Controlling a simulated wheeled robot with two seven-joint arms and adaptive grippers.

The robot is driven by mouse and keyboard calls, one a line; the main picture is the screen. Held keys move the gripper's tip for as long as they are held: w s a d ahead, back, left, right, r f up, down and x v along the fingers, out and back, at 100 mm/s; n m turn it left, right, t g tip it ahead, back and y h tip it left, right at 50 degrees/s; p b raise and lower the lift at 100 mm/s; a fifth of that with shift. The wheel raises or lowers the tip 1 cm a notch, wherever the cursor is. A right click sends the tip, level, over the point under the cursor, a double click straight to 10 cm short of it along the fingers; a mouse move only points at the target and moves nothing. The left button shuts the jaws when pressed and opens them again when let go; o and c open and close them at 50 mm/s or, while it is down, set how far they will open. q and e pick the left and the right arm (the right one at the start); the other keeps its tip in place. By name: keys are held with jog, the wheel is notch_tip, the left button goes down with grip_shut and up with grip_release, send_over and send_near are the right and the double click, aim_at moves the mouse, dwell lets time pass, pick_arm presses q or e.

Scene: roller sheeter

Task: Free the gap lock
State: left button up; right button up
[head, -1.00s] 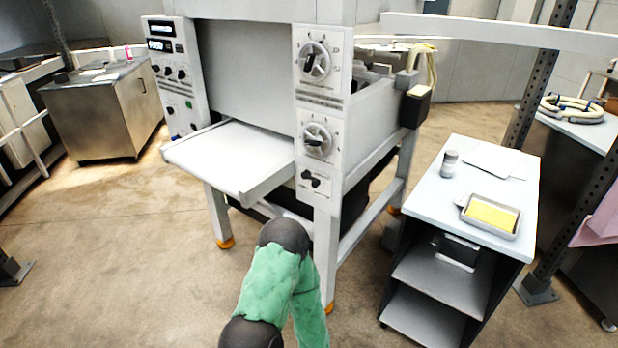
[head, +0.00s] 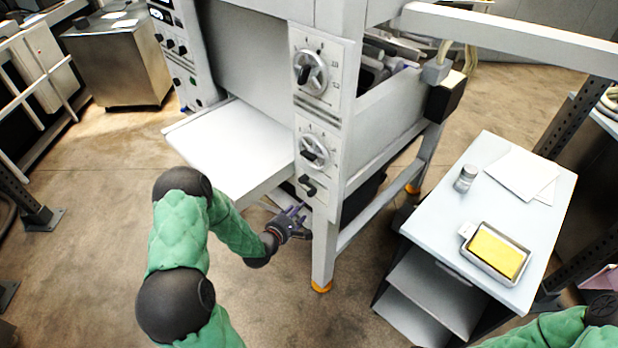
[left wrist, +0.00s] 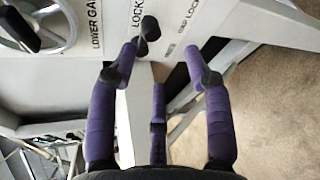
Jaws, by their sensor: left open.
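The gap lock is a small black two-lobed knob (head: 307,185) low on the front panel of the white sheeter (head: 330,150). It also shows in the left wrist view (left wrist: 149,32), near lettering that reads "LOCK". My left gripper (head: 296,218) is just below the knob, beside the sheeter's front leg. In the left wrist view its purple fingers (left wrist: 155,75) are spread open and empty. The knob stands beyond the fingertips, and they look apart from it. My right gripper is out of view.
Two larger dials, upper (head: 310,71) and lower (head: 314,152), sit above the knob. The white feed table (head: 232,150) juts out left of the panel. A side cart (head: 500,215) at right holds a shaker, sheets and a yellow block in a tray.

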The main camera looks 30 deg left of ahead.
aim_at(309, 195)
pick_arm(q)
jog(key=shift+n, duration=0.3)
jog(key=x, duration=0.7)
jog(key=r+x, duration=0.1)
jog(key=x, duration=0.2)
jog(key=shift+w+a+f+b, duration=0.1)
jog(key=shift+w+a+b, duration=0.25)
jog(key=shift+w, duration=0.05)
jog(key=shift+c, duration=0.3)
